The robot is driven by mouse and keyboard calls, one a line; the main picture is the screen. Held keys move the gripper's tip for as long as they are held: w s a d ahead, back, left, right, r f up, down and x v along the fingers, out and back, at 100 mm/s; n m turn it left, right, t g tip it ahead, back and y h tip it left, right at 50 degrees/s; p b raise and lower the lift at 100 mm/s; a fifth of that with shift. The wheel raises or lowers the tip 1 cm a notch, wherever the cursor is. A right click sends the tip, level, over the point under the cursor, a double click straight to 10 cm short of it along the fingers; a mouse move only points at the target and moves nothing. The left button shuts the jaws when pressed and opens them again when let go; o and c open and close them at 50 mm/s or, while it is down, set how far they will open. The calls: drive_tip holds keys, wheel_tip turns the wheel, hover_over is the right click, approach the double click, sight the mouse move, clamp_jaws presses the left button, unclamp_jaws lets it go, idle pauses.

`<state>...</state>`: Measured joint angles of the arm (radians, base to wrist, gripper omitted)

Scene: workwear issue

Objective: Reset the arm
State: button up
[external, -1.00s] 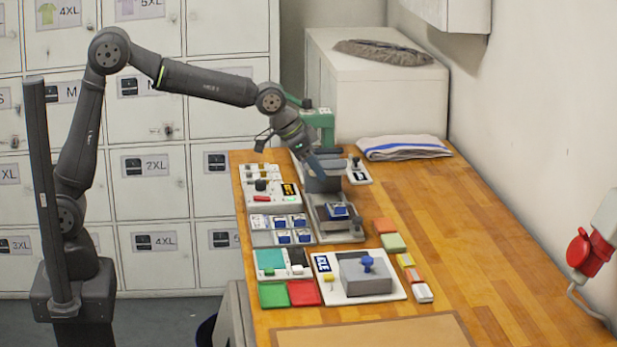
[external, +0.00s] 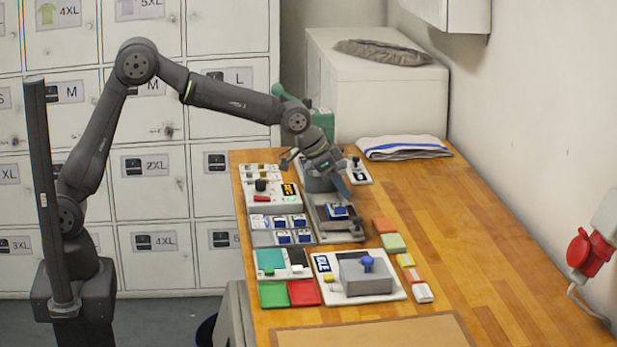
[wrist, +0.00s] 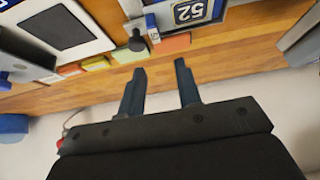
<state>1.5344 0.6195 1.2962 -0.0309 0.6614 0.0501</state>
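My gripper (external: 343,184) hangs over the workbench, above and just behind the grey fixture (external: 345,235) that holds a blue-and-white piece (external: 337,210). In the wrist view my gripper (wrist: 160,72) has its two dark blue fingers apart with nothing between them. My arm reaches from the left, bent at the elbow and wrist.
The green machine (external: 322,122) stands behind my wrist. On the bench (external: 480,250) are a control panel (external: 285,198), a tray of blue pieces (external: 262,238), a plate with a grey block (external: 365,280) and coloured pads (external: 393,243). A folded cloth (external: 405,148) lies at the back. The bench's right side is clear.

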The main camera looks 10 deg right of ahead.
drive_tip(key=s+a+r, duration=0.6)
drive_tip(key=s+r, duration=0.1)
drive_tip(key=s, duration=0.4)
drive_tip(key=s+a+f+n+t, duration=0.1)
drive_tip(key=a+f, duration=0.2)
drive_tip(key=a, duration=0.7)
drive_tip(key=s+a+f+n, duration=0.1)
drive_tip(key=a+f, duration=0.2)
drive_tip(key=a, duration=0.6)
drive_tip(key=w+d+f, duration=0.2)
drive_tip(key=w+f, duration=0.1)
drive_tip(key=w, duration=0.1)
drive_tip(key=shift+w+d+f, duration=0.25)
drive_tip(key=shift+d, duration=0.15)
